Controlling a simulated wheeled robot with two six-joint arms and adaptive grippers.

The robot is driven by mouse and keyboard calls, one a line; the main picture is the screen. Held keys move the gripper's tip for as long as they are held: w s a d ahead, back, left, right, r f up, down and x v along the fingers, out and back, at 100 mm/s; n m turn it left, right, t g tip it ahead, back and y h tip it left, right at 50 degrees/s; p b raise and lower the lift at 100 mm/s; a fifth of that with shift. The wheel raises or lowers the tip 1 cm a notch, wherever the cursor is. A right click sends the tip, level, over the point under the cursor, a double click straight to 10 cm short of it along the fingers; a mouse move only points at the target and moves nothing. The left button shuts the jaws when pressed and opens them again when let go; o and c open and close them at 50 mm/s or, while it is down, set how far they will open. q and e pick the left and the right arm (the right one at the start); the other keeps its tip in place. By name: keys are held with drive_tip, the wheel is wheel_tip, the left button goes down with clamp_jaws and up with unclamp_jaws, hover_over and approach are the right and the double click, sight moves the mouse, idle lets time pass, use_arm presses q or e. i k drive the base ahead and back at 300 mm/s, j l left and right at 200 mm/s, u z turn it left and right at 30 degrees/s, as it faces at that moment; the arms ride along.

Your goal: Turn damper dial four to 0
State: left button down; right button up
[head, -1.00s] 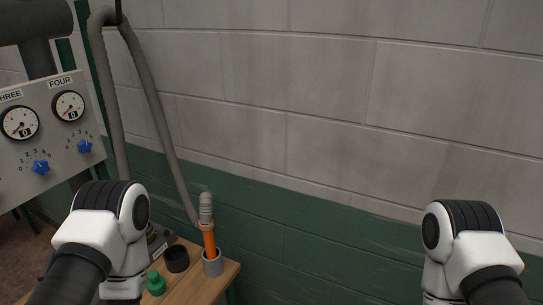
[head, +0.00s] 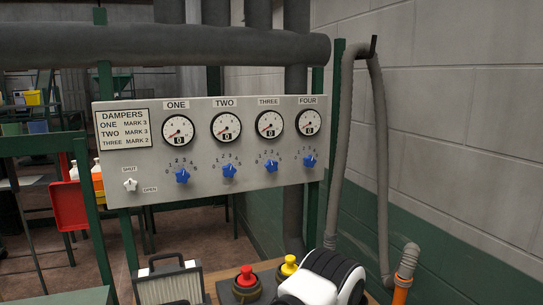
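The damper panel (head: 250,195) is a grey board facing me in the head view. Damper dial four (head: 309,161) is a blue star knob under the gauge marked FOUR (head: 308,122), at the panel's right end. The number window of gauge four seems to read 0; the knob's exact pointing is too small to tell. Blue dials three (head: 271,166), two (head: 229,170) and one (head: 182,175) sit to its left. A white and black part of my arm shows at the bottom, below the panel and apart from dial four. Neither gripper's fingers are in view.
A white SHUT/OPEN knob (head: 130,185) is at the panel's lower left. A bench below holds a ribbed filter (head: 170,285), a red button (head: 246,276) and a yellow button (head: 289,265). A grey hose (head: 381,150) hangs right of the panel, by the wall.

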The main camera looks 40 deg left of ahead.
sight(310, 161)
drive_tip(key=u, duration=1.65)
drive_tip(key=z, duration=0.1)
